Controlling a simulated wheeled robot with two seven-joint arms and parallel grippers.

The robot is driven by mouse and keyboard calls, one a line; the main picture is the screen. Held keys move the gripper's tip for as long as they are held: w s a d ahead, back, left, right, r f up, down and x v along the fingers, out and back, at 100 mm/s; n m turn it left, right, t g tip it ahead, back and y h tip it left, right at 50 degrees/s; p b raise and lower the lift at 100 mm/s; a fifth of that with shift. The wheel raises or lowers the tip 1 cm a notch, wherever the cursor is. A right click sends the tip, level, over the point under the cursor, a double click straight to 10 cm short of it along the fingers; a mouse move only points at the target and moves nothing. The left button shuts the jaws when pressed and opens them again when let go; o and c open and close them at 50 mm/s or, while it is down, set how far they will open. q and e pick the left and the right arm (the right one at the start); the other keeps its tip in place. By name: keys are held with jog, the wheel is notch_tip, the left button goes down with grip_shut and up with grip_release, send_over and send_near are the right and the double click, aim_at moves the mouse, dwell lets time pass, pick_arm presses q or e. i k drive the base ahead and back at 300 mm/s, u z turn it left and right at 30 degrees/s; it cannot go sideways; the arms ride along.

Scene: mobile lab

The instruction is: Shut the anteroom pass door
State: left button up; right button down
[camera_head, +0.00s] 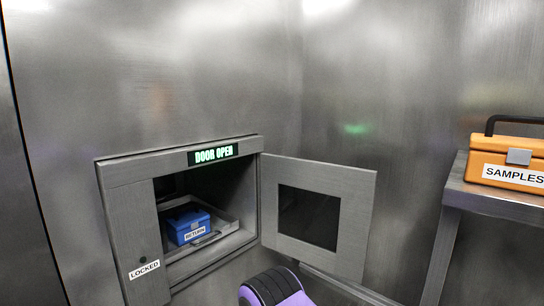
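The anteroom pass door (357,220) is a grey metal panel with a dark window. It stands open, swung out to the right from the right side of the pass opening. A lit green sign (213,154) above the opening reads "DOOR OPEN". Inside the pass chamber, a blue box (186,224) labelled "RETURN" sits on a pale tray (226,225). The frame's left panel (132,220) bears a "LOCKED" label and a small dark round spot. Neither of my grippers is in view.
An orange case (500,157) labelled "SAMPLES", with a dark handle, stands on a metal table (488,203) at the right. Between the table and the open door is bare metal wall (405,190). A low rail runs below the door.

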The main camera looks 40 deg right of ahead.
aim_at(318, 214)
jog(key=u, duration=1.25)
jog(key=k, duration=1.15)
jog(key=z, duration=1.75)
